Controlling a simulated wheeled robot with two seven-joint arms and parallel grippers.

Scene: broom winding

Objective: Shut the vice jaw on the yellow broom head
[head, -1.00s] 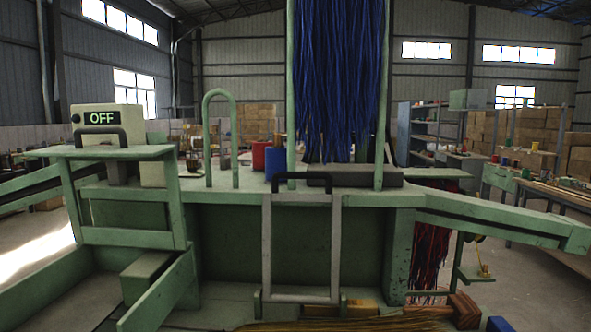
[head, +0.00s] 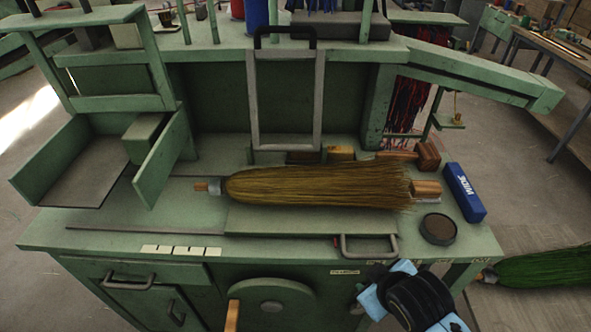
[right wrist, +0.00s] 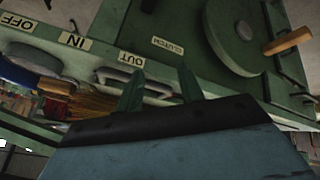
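The yellow broom head (head: 310,187) lies flat across the green bench top, its bound neck to the left and its bristles to the right. A green plate (head: 290,219) with a grey bar handle (head: 370,246) lies along its front side; I take it for the vice jaw. I cannot tell whether it touches the bristles. My right gripper (head: 376,288) is at the bench's front edge, just below the handle. In the right wrist view, its two fingers (right wrist: 158,80) stand apart with nothing gripped, near the grey handle. My left gripper is not in view.
A blue box (head: 464,192) and a round dark tin (head: 438,229) stand right of the broom head. A metal frame with a black handle (head: 285,38) stands upright behind it. IN, OUT and CLUTCH labels show in the right wrist view, with a round wheel (right wrist: 235,35).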

